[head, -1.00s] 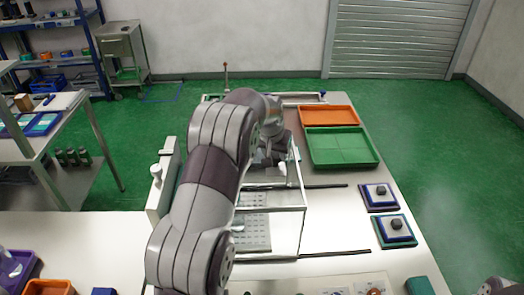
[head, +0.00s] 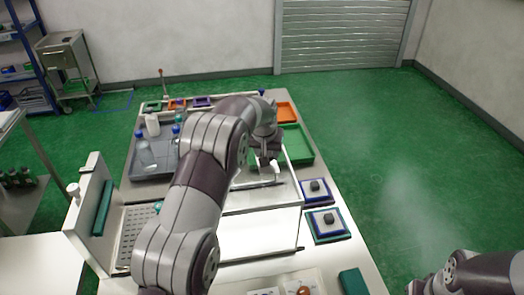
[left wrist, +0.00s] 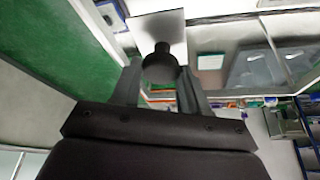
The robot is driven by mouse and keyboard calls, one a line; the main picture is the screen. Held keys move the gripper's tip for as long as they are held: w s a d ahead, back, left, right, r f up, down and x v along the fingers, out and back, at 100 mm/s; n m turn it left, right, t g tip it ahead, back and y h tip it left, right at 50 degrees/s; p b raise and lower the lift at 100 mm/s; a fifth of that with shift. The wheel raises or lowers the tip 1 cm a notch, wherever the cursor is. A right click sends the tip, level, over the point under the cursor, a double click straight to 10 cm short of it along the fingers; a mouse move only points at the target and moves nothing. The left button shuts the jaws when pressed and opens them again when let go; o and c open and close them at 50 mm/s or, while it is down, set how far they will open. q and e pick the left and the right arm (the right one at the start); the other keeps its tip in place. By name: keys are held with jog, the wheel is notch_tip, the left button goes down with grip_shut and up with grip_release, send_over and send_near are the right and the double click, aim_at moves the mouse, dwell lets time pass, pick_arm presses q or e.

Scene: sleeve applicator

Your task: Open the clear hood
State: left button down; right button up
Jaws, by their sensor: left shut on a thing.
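The clear hood (head: 262,228) is a see-through box with thin edges, in the middle of the bench in the head view. It lies to the right of the perforated plate (head: 137,225), whose left part is uncovered. My left arm hides part of both. My left gripper (head: 268,164) is at the hood's far side. In the left wrist view its fingers (left wrist: 160,88) are shut around a dark round knob (left wrist: 160,66) in front of a pale square plate. My right arm shows only at the lower right corner, and its gripper is out of view.
A grey tray with bottles (head: 150,160) stands behind the perforated plate. A white upright block (head: 88,215) is at the left. Green (head: 297,147) and orange (head: 287,112) trays and two blue-rimmed pads (head: 325,224) line the right side. Floor beyond is clear.

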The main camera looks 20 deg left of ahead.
pick_arm(q)
jog(key=shift+w+d, duration=0.15)
jog(key=c, duration=0.6)
grip_release()
jog(key=b+v, duration=0.2)
jog(key=v, duration=1)
jog(key=shift+s+r, duration=0.25)
jog(key=shift+r, duration=0.1)
